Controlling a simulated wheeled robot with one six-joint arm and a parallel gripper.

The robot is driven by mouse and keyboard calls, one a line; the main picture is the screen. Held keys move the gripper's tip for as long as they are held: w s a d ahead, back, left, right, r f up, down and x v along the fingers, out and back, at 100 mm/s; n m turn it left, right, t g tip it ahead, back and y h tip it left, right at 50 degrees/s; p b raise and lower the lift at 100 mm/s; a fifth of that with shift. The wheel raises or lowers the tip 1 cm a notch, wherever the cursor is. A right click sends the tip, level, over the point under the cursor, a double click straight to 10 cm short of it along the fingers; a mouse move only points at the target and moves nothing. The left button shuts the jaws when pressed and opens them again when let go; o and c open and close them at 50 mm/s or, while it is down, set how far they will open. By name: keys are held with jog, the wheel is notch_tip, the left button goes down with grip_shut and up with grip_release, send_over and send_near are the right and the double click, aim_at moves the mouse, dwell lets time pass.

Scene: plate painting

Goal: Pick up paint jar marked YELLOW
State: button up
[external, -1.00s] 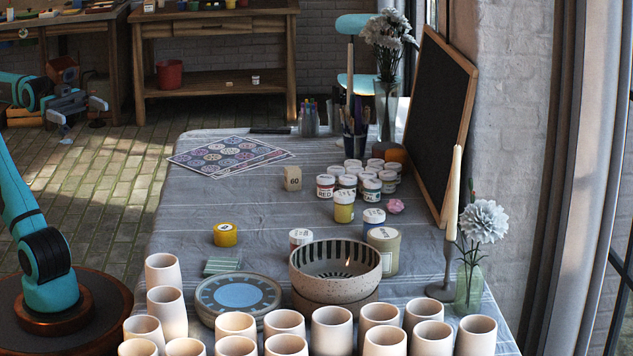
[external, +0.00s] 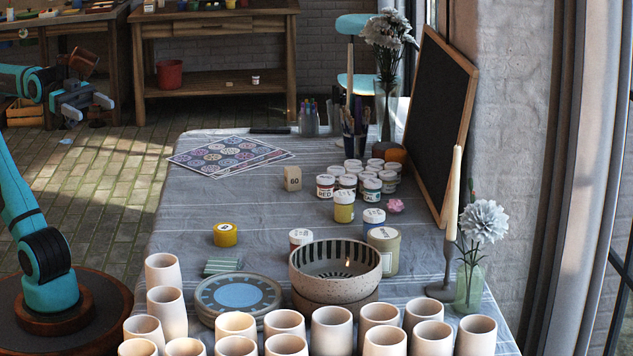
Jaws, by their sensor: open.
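A jar with a yellow body and white lid (external: 344,206) stands near the middle of the table, in front of a cluster of white-lidded paint jars (external: 366,178); its label is too small to read. A lower, all-yellow container (external: 225,235) sits apart at the left of the table; its marking is unclear. My gripper (external: 86,105) is at the upper left, beyond the table's left edge and far from both. Its jaws are open and hold nothing.
Several pale cups (external: 332,329) line the front edge. A patterned bowl (external: 335,272), plates (external: 237,298) and a beige canister (external: 384,250) stand behind them. A chalkboard (external: 440,125) and candlestick (external: 449,240) bound the right side. The left middle tablecloth (external: 205,205) is clear.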

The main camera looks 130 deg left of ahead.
jog(key=w+a+n+g+y, duration=0.25)
jog(key=w+a+g, duration=0.65)
jog(key=w+a, duration=1.4)
jog(key=n+g+h, duration=0.1)
jog(key=g+h, duration=0.2)
jog(key=g, duration=0.5)
send_over(345, 194)
notch_tip(345, 194, down, 17)
notch_tip(345, 194, down, 11)
jog(key=shift+w+f, duration=0.1)
jog(key=shift+f, duration=0.05)
jog(key=shift+s+f, duration=0.2)
jog(key=shift+f, duration=2.4)
jog(key=c, duration=1.1)
